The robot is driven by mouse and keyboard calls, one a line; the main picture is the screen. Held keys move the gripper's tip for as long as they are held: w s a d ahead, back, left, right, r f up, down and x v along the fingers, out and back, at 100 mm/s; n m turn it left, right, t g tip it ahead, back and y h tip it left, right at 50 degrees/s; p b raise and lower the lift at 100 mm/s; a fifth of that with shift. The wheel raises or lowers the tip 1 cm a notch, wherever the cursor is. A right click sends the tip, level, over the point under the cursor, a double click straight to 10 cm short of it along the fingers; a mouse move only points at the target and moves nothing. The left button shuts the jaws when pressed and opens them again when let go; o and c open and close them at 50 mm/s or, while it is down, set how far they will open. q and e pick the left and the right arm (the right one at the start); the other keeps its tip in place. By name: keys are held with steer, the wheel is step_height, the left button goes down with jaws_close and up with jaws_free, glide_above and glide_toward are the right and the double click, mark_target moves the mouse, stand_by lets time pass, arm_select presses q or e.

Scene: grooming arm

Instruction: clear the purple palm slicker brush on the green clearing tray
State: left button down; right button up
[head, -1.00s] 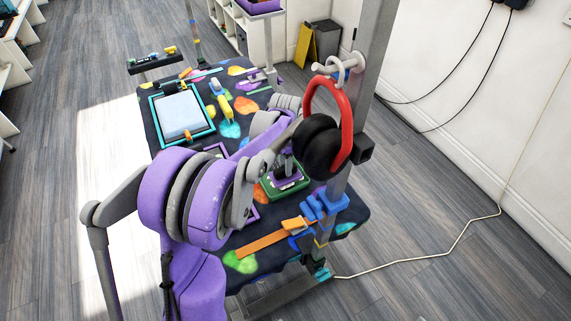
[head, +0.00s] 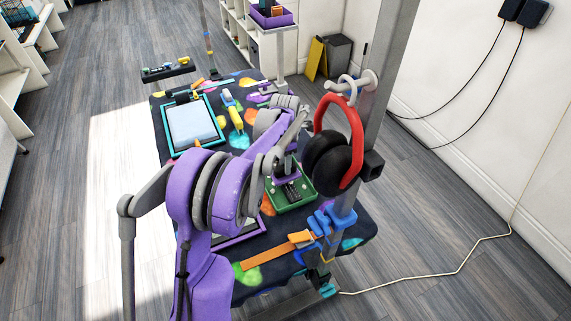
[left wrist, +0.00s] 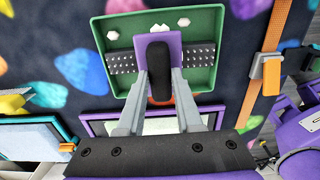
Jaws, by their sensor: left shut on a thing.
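The green clearing tray (head: 296,205) lies on the patterned table below my left gripper. It also shows in the left wrist view (left wrist: 207,22), with white bumps and a dark studded strip (left wrist: 200,57) across its middle. My left gripper (left wrist: 160,80) is shut on the black handle of the purple palm slicker brush (left wrist: 173,42). In the head view the brush (head: 287,176) is over the far part of the tray, partly behind my arm. Its pins are hidden, and I cannot tell whether it touches the strip. My right gripper is not in view.
A grey post (head: 382,110) with red-and-black earmuffs (head: 352,138) stands close right of the tray. An orange strap (head: 270,255) lies in front. A purple frame (left wrist: 92,126) sits beside the tray. A teal-rimmed tray (head: 193,122) is farther left.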

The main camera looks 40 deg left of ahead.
arm_select(q)
steer(key=w+a, duration=0.2)
steer(key=a, duration=0.3)
steer(key=shift+w+a, duration=0.25)
steer(key=shift+w, duration=0.15)
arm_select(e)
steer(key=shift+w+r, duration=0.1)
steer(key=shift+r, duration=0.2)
arm_select(q)
step_height(320, 180, up, 8)
steer(key=p, duration=0.4)
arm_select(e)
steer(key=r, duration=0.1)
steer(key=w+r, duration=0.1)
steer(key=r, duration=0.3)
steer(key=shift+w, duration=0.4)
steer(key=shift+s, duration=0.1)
